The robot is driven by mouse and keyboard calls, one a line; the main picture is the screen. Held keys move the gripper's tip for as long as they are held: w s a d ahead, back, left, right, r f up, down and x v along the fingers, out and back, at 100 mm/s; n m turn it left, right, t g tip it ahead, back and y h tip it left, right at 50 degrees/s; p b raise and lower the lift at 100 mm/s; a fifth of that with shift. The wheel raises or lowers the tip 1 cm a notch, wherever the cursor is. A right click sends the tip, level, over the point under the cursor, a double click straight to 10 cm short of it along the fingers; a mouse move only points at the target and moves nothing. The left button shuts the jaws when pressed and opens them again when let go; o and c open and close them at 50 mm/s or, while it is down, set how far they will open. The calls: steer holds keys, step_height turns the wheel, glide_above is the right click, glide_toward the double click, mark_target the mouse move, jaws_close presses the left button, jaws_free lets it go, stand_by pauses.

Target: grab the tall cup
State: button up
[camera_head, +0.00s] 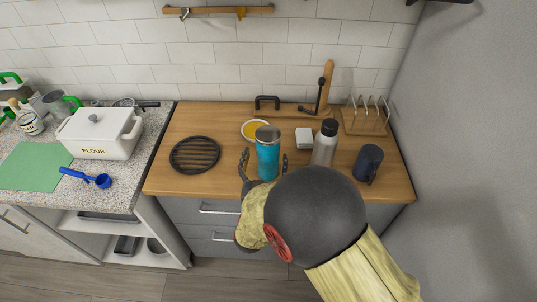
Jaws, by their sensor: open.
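A tall blue cup (267,155) with a grey lid stands upright on the wooden counter (210,125). My gripper (264,165) is open at the near side of the cup. One dark finger shows on the cup's left and the other on its right. Whether either finger touches the cup cannot be told. The palm and wrist are partly hidden behind my own arm.
A clear bottle with a black cap (324,148) and a dark mug (368,162) stand to the right. A white box (304,138) and a yellow-filled bowl (254,130) stand behind. A black trivet (195,155) lies left. A toast rack (366,118) stands back right.

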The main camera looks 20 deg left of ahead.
steer(key=w, duration=0.3)
steer(key=shift+w+a+r, duration=0.1)
steer(key=shift+w+r, duration=0.2)
steer(key=shift+w, duration=0.05)
steer(key=shift+c, duration=1.3)
steer(key=c, duration=1.1)
steer(key=shift+r, duration=0.1)
steer(key=shift+c, duration=0.6)
